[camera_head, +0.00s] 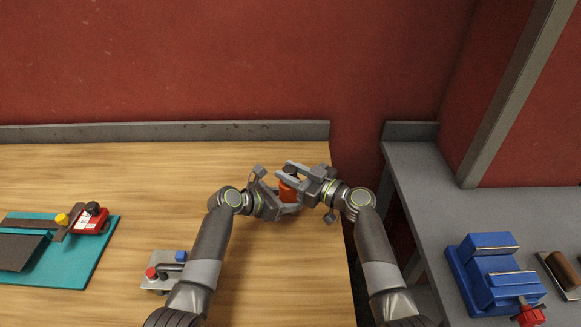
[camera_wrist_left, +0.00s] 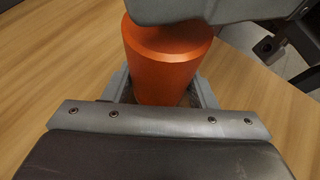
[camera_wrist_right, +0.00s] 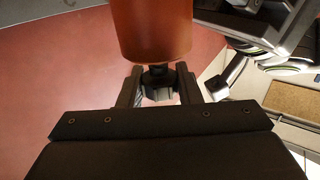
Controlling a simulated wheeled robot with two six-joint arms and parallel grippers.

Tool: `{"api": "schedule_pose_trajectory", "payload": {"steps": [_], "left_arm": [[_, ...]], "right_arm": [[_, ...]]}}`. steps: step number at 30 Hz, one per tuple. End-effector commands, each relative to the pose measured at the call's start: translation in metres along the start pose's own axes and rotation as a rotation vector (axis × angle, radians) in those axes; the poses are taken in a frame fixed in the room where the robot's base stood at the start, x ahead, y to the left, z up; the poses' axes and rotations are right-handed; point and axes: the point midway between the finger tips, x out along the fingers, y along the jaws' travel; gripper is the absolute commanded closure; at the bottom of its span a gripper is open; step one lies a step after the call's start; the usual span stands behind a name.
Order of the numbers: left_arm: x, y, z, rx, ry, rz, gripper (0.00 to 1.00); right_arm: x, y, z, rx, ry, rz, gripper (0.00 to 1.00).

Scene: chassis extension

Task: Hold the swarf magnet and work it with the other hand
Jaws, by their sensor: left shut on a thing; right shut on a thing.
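The swarf magnet is an orange cylinder (camera_head: 287,192) held upright above the right end of the wooden bench. My left gripper (camera_head: 288,208) is shut on its orange body, low down; in the left wrist view the body (camera_wrist_left: 165,62) stands between the fingers. In the right wrist view a short dark stem (camera_wrist_right: 156,75) joins the orange body to the knob (camera_wrist_right: 158,93) between the fingers. The magnet's underside is hidden.
A grey plate with a red button and blue block (camera_head: 165,271) lies left of my left forearm. A teal mat (camera_head: 92,262) with a red-and-black tool is at far left. A blue vise (camera_head: 492,270) stands on the grey bench at right, across a gap.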

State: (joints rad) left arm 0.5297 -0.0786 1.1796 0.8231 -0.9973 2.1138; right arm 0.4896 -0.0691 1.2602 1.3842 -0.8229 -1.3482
Motion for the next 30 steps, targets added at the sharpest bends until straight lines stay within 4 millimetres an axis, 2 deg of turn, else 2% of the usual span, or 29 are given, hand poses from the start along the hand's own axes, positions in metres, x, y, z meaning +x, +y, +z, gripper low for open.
{"api": "schedule_pose_trajectory", "payload": {"steps": [3,12,13,18,26,30], "left_arm": [[0.0,0.0,0.0,0.001,0.001,-0.001,0.61],[0.0,-0.001,0.0,0.0,0.0,-0.002,0.61],[0.0,-0.001,0.0,0.0,0.0,-0.002,0.61],[0.0,-0.001,0.0,0.0,0.0,-0.002,0.61],[0.0,0.0,0.0,0.001,0.0,-0.001,0.61],[0.0,0.0,0.0,0.001,0.001,0.0,0.61]], "right_arm": [[0.0,0.0,0.013,0.001,-0.003,0.002,1.0],[-0.001,0.0,0.017,0.0,-0.004,0.004,1.0],[-0.001,0.0,0.017,0.0,-0.005,0.004,0.68],[-0.001,0.0,0.017,0.0,-0.003,0.003,0.46],[-0.001,0.0,0.015,0.0,-0.001,0.002,0.46],[-0.009,0.001,0.016,0.0,-0.001,0.003,0.46]]}}
